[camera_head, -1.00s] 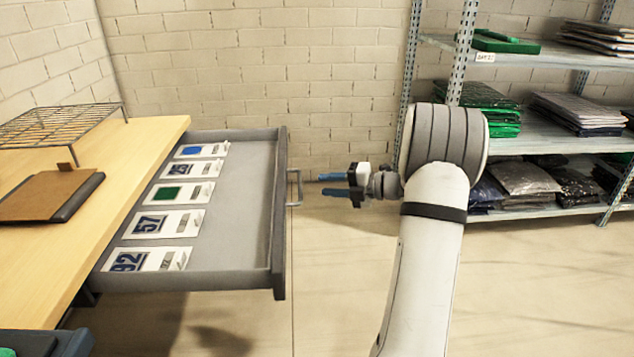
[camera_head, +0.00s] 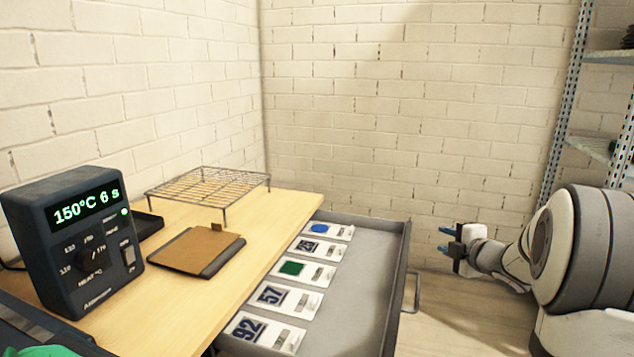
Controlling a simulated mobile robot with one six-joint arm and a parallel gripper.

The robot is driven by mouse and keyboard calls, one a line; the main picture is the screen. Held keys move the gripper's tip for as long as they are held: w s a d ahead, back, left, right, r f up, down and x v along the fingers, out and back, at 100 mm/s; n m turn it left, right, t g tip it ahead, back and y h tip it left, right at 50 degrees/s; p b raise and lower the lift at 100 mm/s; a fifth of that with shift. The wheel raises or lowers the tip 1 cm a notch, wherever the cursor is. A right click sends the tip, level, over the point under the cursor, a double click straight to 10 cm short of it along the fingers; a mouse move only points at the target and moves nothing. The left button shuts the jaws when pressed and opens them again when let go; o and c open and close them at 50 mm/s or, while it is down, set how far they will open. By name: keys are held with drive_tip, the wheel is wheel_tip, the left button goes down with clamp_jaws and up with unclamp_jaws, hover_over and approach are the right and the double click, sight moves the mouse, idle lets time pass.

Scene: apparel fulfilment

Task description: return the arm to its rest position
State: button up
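My gripper (camera_head: 446,240) is at the right of the head view, with two blue fingertips set apart and nothing between them. It is to the right of the open drawer's handle (camera_head: 413,293) and does not touch it. My arm reaches in from the right edge.
The open grey drawer (camera_head: 372,249) holds several cards with numbers and coloured patches. The wooden table (camera_head: 175,329) bears a wire rack (camera_head: 208,187), a brown pad (camera_head: 196,250) and a control box (camera_head: 75,240) reading 150°C 6 s. A metal shelf (camera_head: 567,100) stands at right.

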drive_tip(key=s+a+r+m+g+h+p, duration=0.35)
drive_tip(key=s+r+m+h+p, duration=0.35)
drive_tip(key=s+r+m+p, duration=0.35)
drive_tip(key=s+a+r+m+g+y+p, duration=0.1)
drive_tip(key=s+a+m+g+p, duration=0.1)
drive_tip(key=s, duration=0.6)
drive_tip(key=s+a+r+m+g+y+p, duration=0.1)
drive_tip(key=s+a+m+g+p, duration=0.1)
drive_tip(key=s+a, duration=0.5)
drive_tip(key=s+a+r+m+g+y+p, duration=0.1)
drive_tip(key=s+a+m+g+p, duration=0.2)
drive_tip(key=s, duration=0.5)
drive_tip(key=shift+s+a+m+g, duration=0.4)
drive_tip(key=shift+a+m+g, duration=0.25)
drive_tip(key=shift+a+m, duration=0.35)
